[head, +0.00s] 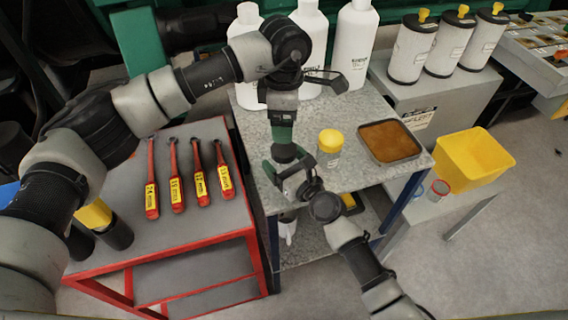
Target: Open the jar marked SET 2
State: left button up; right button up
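A small clear jar with a yellow lid (330,142) stands upright, lid on, on the grey speckled table (352,110). A second small jar with a red rim (438,188) stands on the low grey bench at the right. Markings on both are too small to read. My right gripper (290,166) is just left of and nearer than the yellow-lidded jar, apart from it; its fingers look spread and empty. My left gripper (300,82) is above the back of the speckled table, in front of the white bottles; its fingers are not clear.
White bottles (357,38) line the table's back. A brown-filled tray (390,142) lies right of the yellow-lidded jar. A yellow bin (472,160) and several white canisters (412,50) stand farther right. Several red-handled wrenches (176,182) lie on the red-framed cart (205,241) at left.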

aim_at(284, 147)
grip_shut()
pick_arm(q)
jog(key=m, duration=1.2)
jog(key=shift+m, duration=0.4)
jog(key=m, duration=0.4)
jog(key=shift+m, duration=0.4)
jog(key=shift+f+m, duration=0.3)
jog(key=shift+f, duration=3.75)
jog(key=c, duration=1)
